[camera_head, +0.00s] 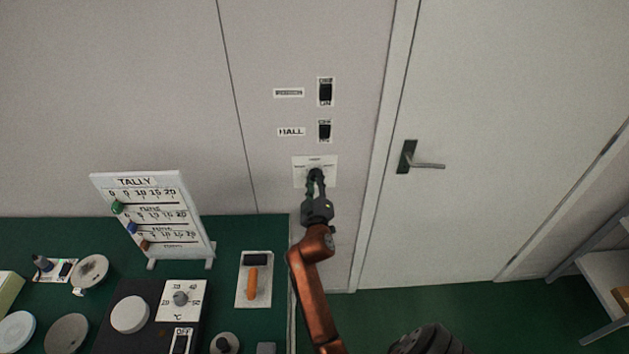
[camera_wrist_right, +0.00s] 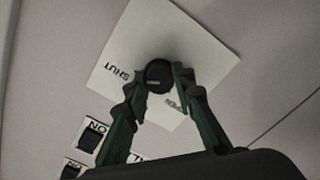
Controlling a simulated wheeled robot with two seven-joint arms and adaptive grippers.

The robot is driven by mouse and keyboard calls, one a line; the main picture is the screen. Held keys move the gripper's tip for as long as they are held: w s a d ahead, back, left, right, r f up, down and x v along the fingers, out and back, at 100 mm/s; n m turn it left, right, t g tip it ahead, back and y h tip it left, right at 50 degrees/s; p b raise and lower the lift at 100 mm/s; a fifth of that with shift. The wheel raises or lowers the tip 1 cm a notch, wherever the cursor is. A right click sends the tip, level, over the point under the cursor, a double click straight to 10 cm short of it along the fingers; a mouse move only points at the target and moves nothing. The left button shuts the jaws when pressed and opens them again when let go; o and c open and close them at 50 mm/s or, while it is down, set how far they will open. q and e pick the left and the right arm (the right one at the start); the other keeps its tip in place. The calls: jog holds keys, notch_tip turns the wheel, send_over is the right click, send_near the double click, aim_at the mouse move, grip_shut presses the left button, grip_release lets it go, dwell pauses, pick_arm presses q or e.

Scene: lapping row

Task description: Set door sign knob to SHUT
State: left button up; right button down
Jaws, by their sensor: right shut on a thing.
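The door sign is a white plate (camera_head: 328,163) on the wall left of the door, below the HALL switch. Its round dark knob (camera_wrist_right: 158,75) sits at the middle of the plate in the right wrist view. The word SHUT shows on the plate beside the knob, and another label is partly covered by a finger. My right gripper (camera_head: 315,176) reaches up to the plate. Its two fingers are on either side of the knob and shut on it; in the wrist view the gripper (camera_wrist_right: 160,82) hides part of the plate. Where the knob points is unclear. My left gripper is not in view.
Two wall switches, the upper (camera_head: 326,92) and the HALL one (camera_head: 325,131), are above the plate. A door with a lever handle (camera_head: 428,165) is to the right. A green table with a TALLY board (camera_head: 150,215), a dial panel (camera_head: 180,299) and other items is at lower left.

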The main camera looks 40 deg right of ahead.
aim_at(315, 149)
jog(key=shift+f, duration=0.1)
dwell(0.3)
jog(key=c, duration=1.6)
grip_release()
notch_tip(315, 149, up, 10)
jog(key=shift+r, duration=0.1)
